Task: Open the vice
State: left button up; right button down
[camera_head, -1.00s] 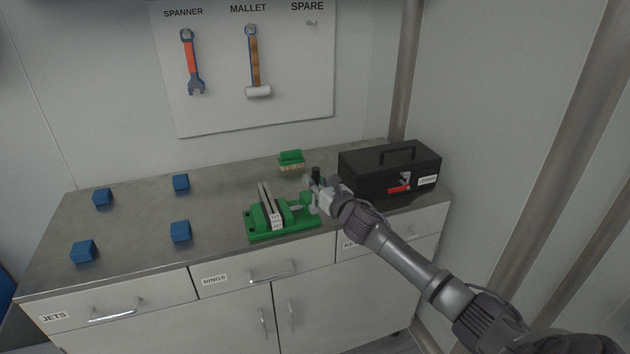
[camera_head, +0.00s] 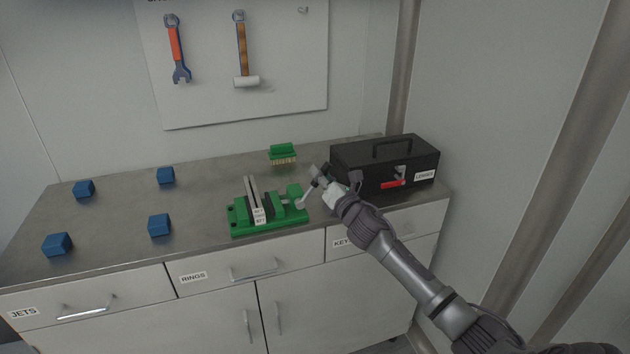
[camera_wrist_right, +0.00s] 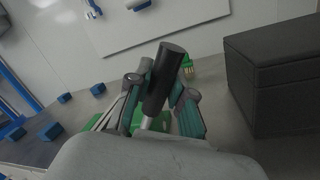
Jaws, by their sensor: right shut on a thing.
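The green vice (camera_head: 240,226) stands on the grey bench top, with pale jaw plates and a label on its front. Its crank (camera_head: 308,196) slants up and to the right from the screw end. My right gripper (camera_head: 322,178) is at the crank's upper end, to the right of the vice. In the right wrist view, its fingers (camera_wrist_right: 160,100) are shut around the crank's black handle (camera_wrist_right: 168,70). Part of the vice (camera_wrist_right: 120,127) shows behind the fingers there. My left gripper is not in view.
A black toolbox (camera_head: 365,178) stands close to the right of my right gripper. A green brush (camera_head: 283,153) lies behind the vice. Blue blocks (camera_head: 160,225) are spread on the left. A spanner (camera_head: 177,50) and mallet (camera_head: 243,50) hang on the wall board.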

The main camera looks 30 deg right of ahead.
jog(key=shift+s+d+f+m+b, duration=0.15)
jog(key=shift+d+f+m+b, duration=0.35)
jog(key=shift+m, duration=0.3)
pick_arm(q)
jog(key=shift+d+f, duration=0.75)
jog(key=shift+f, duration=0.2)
pick_arm(e)
jog(key=shift+d+f+m, duration=0.1)
jog(key=shift+m, duration=0.2)
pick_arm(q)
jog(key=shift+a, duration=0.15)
pick_arm(e)
jog(key=c, duration=1)
grip_release()
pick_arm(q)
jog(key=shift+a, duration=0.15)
pick_arm(e)
jog(key=s+a+f, duration=0.1)
jog(key=s, duration=1.1)
jog(key=shift+f, duration=0.25)
